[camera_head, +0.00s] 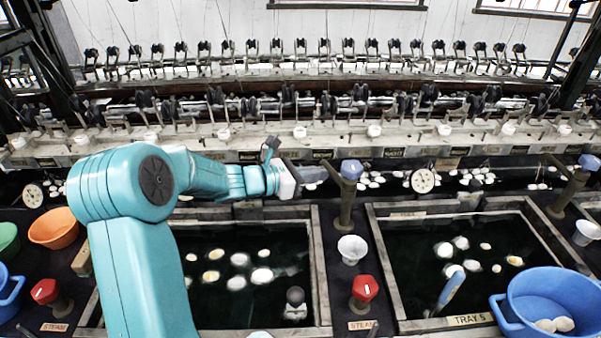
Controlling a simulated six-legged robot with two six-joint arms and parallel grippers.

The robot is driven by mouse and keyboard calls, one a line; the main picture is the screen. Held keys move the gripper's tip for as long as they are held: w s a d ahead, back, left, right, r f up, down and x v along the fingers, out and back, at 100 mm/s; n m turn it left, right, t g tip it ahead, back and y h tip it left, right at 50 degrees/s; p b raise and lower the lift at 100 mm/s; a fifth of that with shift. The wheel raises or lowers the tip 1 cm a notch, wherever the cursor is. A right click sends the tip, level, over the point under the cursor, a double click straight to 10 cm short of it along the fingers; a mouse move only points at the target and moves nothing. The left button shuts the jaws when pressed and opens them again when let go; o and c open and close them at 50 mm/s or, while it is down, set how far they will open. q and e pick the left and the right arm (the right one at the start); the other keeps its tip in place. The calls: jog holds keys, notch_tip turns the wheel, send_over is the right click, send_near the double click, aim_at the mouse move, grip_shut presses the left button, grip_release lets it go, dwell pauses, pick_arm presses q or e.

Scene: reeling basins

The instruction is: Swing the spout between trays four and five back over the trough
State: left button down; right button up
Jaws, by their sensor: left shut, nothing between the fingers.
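The spout (347,205) between the two trays is a brown upright pipe with a blue knob on top. A short arm of it appears to slant up and left, toward the dark trough (395,190) behind the trays. My left gripper (318,174) is shut and empty, just left of the spout's upper part. I cannot tell whether it touches the spout. Tray five (385,262), labelled at its front, is right of the spout. The other tray (322,268) is left of it, partly hidden by my teal arm. My right gripper is not in view.
A similar spout (568,190) stands at the right, slanting back. A white cup (352,249) and red steam knob (364,288) stand between the trays. A blue basin (555,290) overlaps tray five's right front. An orange bowl (53,230) is at left. Reeling machinery spans the back.

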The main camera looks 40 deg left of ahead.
pick_arm(q)
jog(key=shift+w+d, duration=0.1)
jog(key=shift+w, duration=0.1)
jog(key=w+m+g+h+b, duration=0.2)
jog(key=w+h+b, duration=0.1)
jog(key=shift+w+d+f+m+h, duration=0.1)
jog(key=shift+f+m+h, duration=0.05)
jog(key=shift+m+h, duration=0.2)
dwell(0.3)
dwell(0.3)
